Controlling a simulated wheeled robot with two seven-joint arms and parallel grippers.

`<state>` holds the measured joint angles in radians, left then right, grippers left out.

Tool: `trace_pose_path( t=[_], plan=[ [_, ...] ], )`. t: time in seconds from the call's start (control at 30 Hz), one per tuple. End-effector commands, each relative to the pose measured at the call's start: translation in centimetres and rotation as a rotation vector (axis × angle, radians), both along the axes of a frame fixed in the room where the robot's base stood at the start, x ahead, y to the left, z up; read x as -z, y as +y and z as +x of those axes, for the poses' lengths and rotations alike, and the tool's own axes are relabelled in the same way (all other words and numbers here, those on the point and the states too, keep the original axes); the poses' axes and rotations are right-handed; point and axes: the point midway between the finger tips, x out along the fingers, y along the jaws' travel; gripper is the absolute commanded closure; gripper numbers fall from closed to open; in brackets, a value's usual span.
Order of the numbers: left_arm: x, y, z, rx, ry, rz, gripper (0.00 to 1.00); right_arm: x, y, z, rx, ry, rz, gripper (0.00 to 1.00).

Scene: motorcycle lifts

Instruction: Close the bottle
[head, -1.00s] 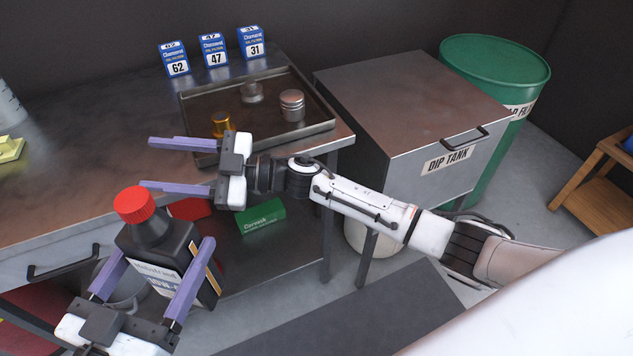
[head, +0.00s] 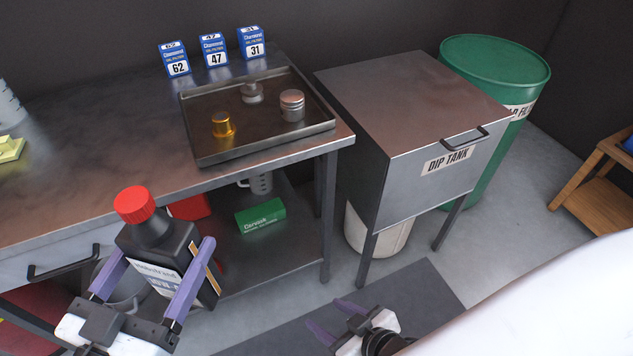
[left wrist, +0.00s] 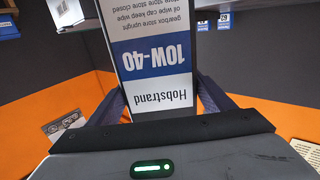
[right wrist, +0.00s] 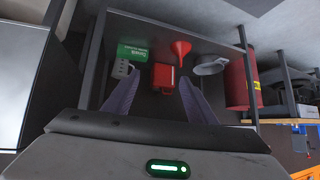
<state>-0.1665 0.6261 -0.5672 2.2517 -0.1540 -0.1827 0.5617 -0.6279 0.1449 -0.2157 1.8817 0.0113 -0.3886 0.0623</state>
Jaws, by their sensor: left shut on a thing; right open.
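A black bottle (head: 158,248) with a red cap (head: 134,204) on its neck is at the lower left of the head view, tilted a little. My left gripper (head: 150,285) is shut on the bottle's body and holds it in front of the workbench. In the left wrist view the bottle's label (left wrist: 152,60) reads Hobstrand 10W-40 and appears upside down. The cap is outside that view. My right gripper (head: 335,318) is open and empty, low at the bottom of the head view, away from the bottle. Its open fingers also show in the right wrist view (right wrist: 160,100).
The workbench (head: 90,170) carries a tray (head: 190,125) with a gold part and metal parts. Blue numbered boxes (head: 214,50) stand behind it. A dip tank (head: 420,110) and green drum (head: 495,75) stand right. A green box (head: 260,216) lies on the lower shelf.

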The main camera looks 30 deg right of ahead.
Motion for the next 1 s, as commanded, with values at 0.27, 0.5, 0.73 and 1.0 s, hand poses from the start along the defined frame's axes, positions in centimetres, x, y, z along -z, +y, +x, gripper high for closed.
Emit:
trace_pose_path(
  t=[0.27, 0.5, 0.73, 1.0],
  plan=[
    [-0.4, -0.1, 0.0, 0.002, -0.009, -0.005, 0.88, 1.0, -0.8, -2.9, 0.008, 0.077, -0.011, 0.49],
    [-0.9, -0.1, 0.0, 0.002, -0.018, -0.011, 0.88, 1.0, -0.8, -2.9, 0.008, 0.075, -0.01, 0.49],
    [-2.5, 1.2, -0.4, -0.127, -0.006, -0.019, 0.88, 1.0, -0.7, -2.8, 0.008, 0.074, -0.01, 0.49],
    [-1.8, 8.6, -1.4, -0.46, 0.003, -0.009, 0.88, 1.0, -0.8, -2.8, 0.008, 0.073, -0.01, 0.49]
  ],
)
